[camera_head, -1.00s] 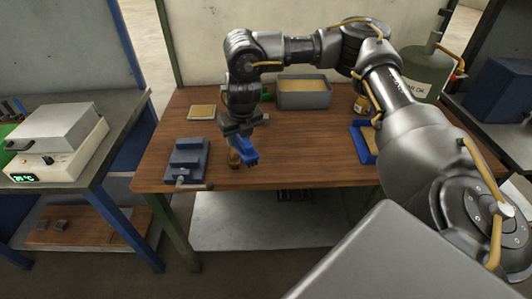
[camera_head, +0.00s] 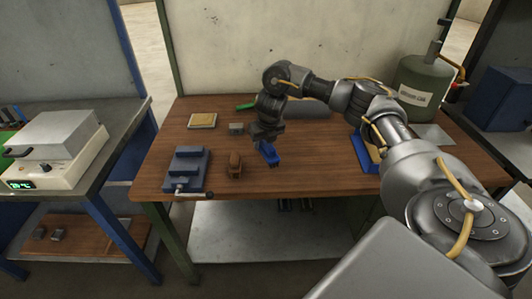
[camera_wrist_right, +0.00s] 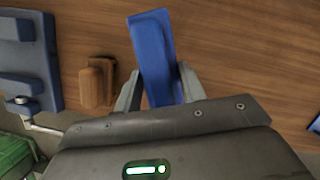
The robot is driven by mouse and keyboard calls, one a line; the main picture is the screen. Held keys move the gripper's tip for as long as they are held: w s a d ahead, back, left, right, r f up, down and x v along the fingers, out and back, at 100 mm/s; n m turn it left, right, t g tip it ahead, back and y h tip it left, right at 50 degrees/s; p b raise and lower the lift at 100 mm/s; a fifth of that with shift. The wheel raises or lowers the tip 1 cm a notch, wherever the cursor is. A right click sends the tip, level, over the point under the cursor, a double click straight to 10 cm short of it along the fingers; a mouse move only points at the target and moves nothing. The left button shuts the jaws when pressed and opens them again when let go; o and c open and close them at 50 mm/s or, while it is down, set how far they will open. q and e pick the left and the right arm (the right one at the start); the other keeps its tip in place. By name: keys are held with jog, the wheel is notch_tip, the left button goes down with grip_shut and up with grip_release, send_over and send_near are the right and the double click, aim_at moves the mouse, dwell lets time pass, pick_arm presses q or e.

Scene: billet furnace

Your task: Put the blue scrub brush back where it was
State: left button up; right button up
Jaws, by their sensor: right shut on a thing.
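The blue scrub brush (camera_head: 269,153) is held in my right gripper (camera_head: 266,142), above the wooden workbench. In the right wrist view the blue brush (camera_wrist_right: 153,55) sits between the two fingers of my right gripper (camera_wrist_right: 158,88), which are shut on it. Its bristles point down in the head view. I cannot tell how high it is above the bench top. My left gripper is not in view.
A blue vise (camera_head: 187,168) and a brown wooden block (camera_head: 234,165) stand left of the gripper. A yellowish pad (camera_head: 202,120) and a small grey block (camera_head: 236,128) lie behind. A blue tray (camera_head: 361,151) and a green canister (camera_head: 421,84) are at right. The bench's front middle is clear.

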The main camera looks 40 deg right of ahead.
aim_at(265, 150)
jog(key=shift+w+d+f, duration=0.1)
jog(key=shift+d+f, duration=0.2)
jog(key=shift+f, duration=0.1)
notch_tip(265, 150, down, 2)
jog(key=shift+d+f+b, duration=0.1)
jog(key=shift+b, duration=0.25)
jog(key=shift+f+p, duration=0.3)
jog(key=shift+p, duration=0.05)
jog(key=shift+d+f, duration=0.1)
jog(key=shift+f, duration=0.15)
jog(key=shift+f, duration=0.1)
jog(key=o, duration=0.9)
